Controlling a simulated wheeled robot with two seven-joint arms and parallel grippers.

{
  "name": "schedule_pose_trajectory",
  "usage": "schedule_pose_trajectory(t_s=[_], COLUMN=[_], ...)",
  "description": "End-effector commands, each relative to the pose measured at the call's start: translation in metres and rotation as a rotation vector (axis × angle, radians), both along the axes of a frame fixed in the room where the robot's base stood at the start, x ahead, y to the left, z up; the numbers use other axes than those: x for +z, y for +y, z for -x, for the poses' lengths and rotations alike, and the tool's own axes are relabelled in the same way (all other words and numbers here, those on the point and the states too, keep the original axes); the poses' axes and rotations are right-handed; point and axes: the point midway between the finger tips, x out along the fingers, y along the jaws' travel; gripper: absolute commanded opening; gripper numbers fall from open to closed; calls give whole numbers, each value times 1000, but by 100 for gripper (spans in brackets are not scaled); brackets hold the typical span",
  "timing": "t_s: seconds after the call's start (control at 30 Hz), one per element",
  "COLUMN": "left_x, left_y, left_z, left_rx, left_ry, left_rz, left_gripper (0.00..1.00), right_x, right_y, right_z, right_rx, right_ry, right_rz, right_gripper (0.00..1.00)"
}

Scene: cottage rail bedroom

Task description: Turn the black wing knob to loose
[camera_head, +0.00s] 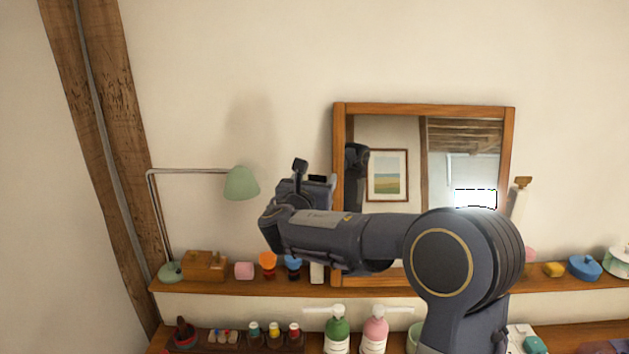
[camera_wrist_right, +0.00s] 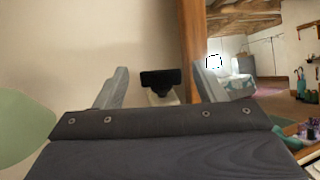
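The black wing knob (camera_wrist_right: 160,78) shows in the right wrist view as a wide dark bar with a narrower part below it. A pale piece (camera_wrist_right: 163,98) sits under it. My right gripper (camera_wrist_right: 161,72) is open, with one finger to the left of the knob and one to the right. There is a gap on each side, and I see no contact. In the head view my right gripper (camera_head: 307,183) is by the left edge of the wood-framed mirror (camera_head: 423,107); I cannot clearly tell the knob from the gripper there. My left gripper is not in view.
The mirror stands on a wooden shelf (camera_head: 225,287). A green lamp (camera_head: 241,184) is left of my gripper. A wooden block (camera_head: 204,266), a pink block (camera_head: 244,270) and small coloured items line the shelf. Pump bottles (camera_head: 337,331) stand below. The wall above is clear.

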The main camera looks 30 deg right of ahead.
Motion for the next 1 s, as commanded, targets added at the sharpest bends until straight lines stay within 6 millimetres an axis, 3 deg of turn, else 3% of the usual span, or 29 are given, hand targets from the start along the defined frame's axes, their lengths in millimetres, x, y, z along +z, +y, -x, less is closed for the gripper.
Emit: schedule_pose_trajectory(t_s=[0.27, 0.7, 1.0], left_x=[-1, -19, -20], left_y=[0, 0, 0], left_z=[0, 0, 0], left_rx=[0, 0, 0], left_ry=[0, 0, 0], left_rz=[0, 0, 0], left_gripper=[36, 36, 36], right_x=[0, -1, 0], right_y=[2, 48, 57], right_z=[1, 45, 54], right_rx=[0, 2, -1], right_ry=[0, -2, 0], right_rz=[0, -1, 0], right_gripper=[64, 64, 64])
